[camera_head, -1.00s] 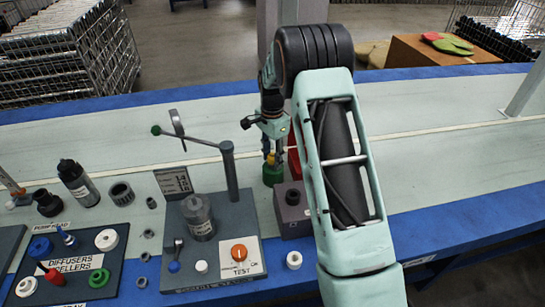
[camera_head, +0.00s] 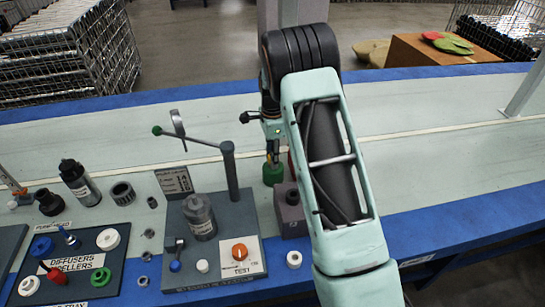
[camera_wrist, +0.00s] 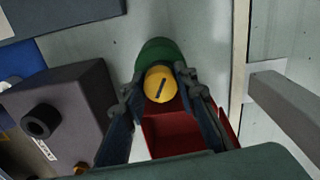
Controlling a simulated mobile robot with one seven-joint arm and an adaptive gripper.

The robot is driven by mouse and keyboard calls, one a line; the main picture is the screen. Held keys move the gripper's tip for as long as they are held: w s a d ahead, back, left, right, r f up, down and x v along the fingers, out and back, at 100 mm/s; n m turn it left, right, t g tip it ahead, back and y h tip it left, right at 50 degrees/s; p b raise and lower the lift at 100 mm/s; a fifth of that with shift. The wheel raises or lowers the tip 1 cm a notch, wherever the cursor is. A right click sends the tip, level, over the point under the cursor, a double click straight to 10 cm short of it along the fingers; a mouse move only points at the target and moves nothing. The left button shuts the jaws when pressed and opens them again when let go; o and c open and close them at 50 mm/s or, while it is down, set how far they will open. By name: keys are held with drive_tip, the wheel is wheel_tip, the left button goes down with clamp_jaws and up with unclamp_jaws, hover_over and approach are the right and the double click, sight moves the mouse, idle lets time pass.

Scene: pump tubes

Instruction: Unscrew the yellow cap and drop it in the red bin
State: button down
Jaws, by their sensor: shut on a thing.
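The yellow cap (camera_wrist: 161,85) is round with a dark slot and sits between my fingertips in the wrist view. My gripper (camera_wrist: 158,86) is shut on it. In the head view my gripper (camera_head: 272,150) points down at a green cylindrical part (camera_head: 273,173), and the cap shows as a small yellow patch just above it. The green part (camera_wrist: 158,52) also shows behind the cap in the wrist view. I cannot tell whether cap and green part still touch. The red bin (camera_wrist: 182,132) lies close by, partly hidden by my finger.
A dark grey block (camera_wrist: 70,118) with a round black port stands beside the green part. The test station (camera_head: 215,262) with its lever and orange knob is to the left. A tray of coloured parts (camera_head: 75,265) is farther left. The bench behind is mostly clear.

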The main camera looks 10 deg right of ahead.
drive_tip(key=shift+n, duration=1.8)
drive_tip(key=shift+n, duration=1.7)
drive_tip(key=shift+n, duration=1.7)
